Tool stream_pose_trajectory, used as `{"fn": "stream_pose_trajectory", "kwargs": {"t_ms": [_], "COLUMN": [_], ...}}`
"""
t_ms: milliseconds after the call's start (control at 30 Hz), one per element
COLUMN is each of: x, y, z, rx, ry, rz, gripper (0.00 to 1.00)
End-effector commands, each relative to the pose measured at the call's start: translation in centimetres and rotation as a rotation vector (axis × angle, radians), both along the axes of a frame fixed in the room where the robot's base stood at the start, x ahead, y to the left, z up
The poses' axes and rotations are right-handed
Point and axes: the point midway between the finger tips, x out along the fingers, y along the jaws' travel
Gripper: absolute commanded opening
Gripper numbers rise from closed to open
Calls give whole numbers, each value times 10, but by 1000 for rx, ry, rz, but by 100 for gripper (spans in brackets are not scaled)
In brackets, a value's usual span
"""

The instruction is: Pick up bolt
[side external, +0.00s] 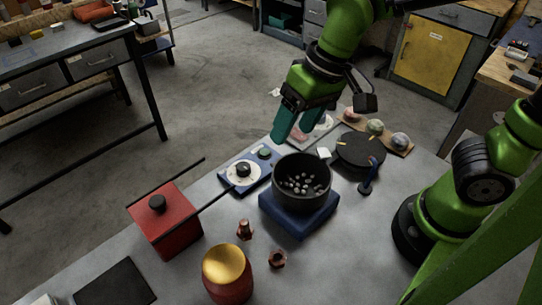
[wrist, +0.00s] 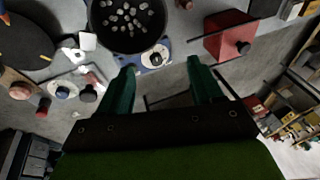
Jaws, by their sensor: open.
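Two small copper-coloured metal pieces stand on the grey table in the side view. One looks like an upright bolt (side external: 245,230); the other, a nut-like piece (side external: 277,259), is nearer the front. A dark pot (side external: 302,205) on a blue base (side external: 299,222) holds several small grey pieces, too small to identify; it also shows in the wrist view (wrist: 128,42). My gripper (side external: 291,130) is open and empty, raised above the far side of the table behind the pot. Its two green fingers are spread apart in the wrist view (wrist: 163,76).
A red box (side external: 170,226) with a black knob and long rods stands left of the pot. A blue dial unit (side external: 232,180) lies between them. A red jar with a gold top (side external: 227,272) stands in front. A round black plate (side external: 361,151) is right. Bare table lies front right.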

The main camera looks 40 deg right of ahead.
Motion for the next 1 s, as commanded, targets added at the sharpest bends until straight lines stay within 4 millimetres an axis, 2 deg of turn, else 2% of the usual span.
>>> {"fn": "stream_pose_trajectory", "kwargs": {"t_ms": [33, 100, 200, 333, 467, 567, 1000], "x": [4, 7, 9, 13, 23, 20, 19], "y": [25, 53, 89, 120, 124, 121, 120], "z": [-9, -20, -34, -45, -34, -42, -131], "rx": [-31, -75, -139, -207, -216, -222, -221], "ry": [55, 113, 176, 220, 228, 244, 245], "rz": [32, 46, 34, -32, -161, -196, -197], "gripper": [66, 66, 66, 66, 66, 66, 66]}}
